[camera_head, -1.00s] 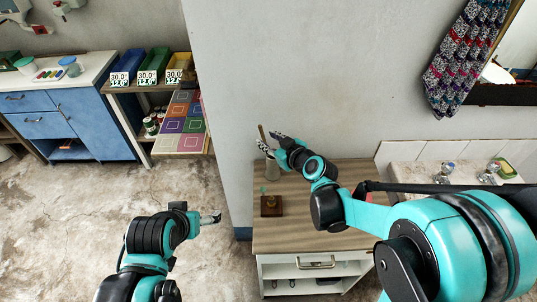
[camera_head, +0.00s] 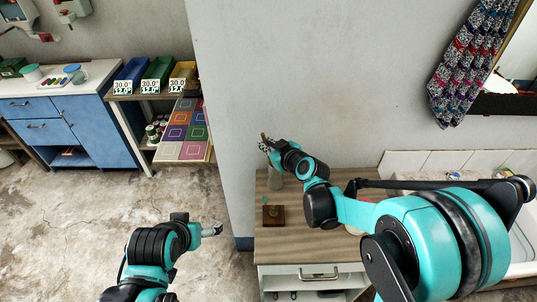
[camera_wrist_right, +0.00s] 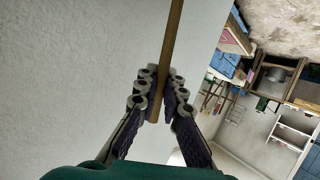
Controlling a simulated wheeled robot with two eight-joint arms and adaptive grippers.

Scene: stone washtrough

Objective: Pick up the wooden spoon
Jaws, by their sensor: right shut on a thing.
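The wooden spoon shows as a thin brown stick (camera_head: 263,137) at my right gripper (camera_head: 266,146) in the head view. In the right wrist view its handle (camera_wrist_right: 173,45) runs up out of the picture, between the fingers of my right gripper (camera_wrist_right: 160,98), which are shut on it. The spoon's far end is out of view there. The gripper is above a grey container (camera_head: 275,180) on the wooden counter. My left gripper (camera_head: 213,230) hangs empty over the floor at lower middle; its finger gap is unclear.
A brown block-like thing (camera_head: 273,215) and a small green item (camera_head: 265,199) sit on the wooden counter (camera_head: 310,240). The grey wall (camera_head: 290,70) stands close behind the gripper. A blue cabinet (camera_head: 95,135) and a shelf with coloured bins (camera_head: 158,70) are at left.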

